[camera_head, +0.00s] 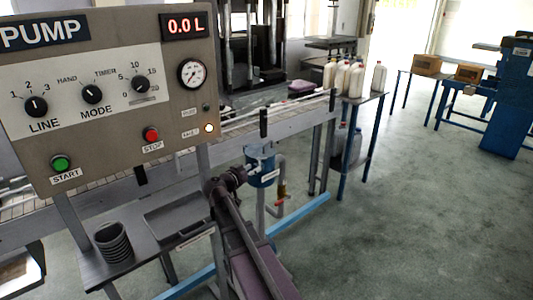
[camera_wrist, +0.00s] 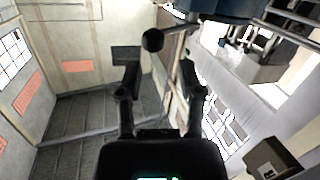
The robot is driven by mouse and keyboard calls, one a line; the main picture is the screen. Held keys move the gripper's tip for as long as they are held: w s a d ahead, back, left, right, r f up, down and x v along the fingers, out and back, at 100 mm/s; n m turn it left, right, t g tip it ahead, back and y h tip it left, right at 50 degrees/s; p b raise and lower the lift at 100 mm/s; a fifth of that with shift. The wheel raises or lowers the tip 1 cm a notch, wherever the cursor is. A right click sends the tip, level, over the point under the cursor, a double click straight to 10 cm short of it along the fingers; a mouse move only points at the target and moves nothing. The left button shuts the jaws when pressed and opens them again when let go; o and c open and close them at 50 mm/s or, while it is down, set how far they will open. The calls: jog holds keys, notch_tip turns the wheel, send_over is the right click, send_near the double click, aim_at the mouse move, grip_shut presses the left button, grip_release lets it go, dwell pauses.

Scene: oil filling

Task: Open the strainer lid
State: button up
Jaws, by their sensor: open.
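The strainer (camera_head: 263,172) is a blue canister with a white label, mounted on the pipework below the conveyor rail. Its lid (camera_head: 259,150) is at the top and looks closed, though it is small and partly dark. My gripper (camera_head: 247,170) is at the left side of the strainer. In the wrist view, my gripper (camera_wrist: 158,78) is open, with nothing between its fingers. A lever with a black ball knob (camera_wrist: 153,40) lies just beyond the fingertips and joins the blue strainer body (camera_wrist: 225,8) at the top. I cannot tell whether a finger touches the knob.
The pump panel (camera_head: 110,90) stands at left, reading 0.0 L. A shelf with a black ribbed cup (camera_head: 114,242) and a tray (camera_head: 178,218) is below it. A pipe with a red-handled valve (camera_head: 282,197) is right of the strainer. Open floor lies at right.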

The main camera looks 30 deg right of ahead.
jog(key=shift+w+d+r+t+h+b, duration=0.1)
jog(key=shift+w+t+h+b, duration=0.15)
jog(key=shift+w+b, duration=0.1)
jog(key=shift+w+d+r+t+h+b, duration=0.1)
jog(key=shift+w+t+h+b, duration=0.05)
jog(key=shift+w+t+b, duration=0.15)
jog(key=shift+w, duration=0.2)
jog(key=shift+r, duration=0.1)
jog(key=shift+w, duration=0.15)
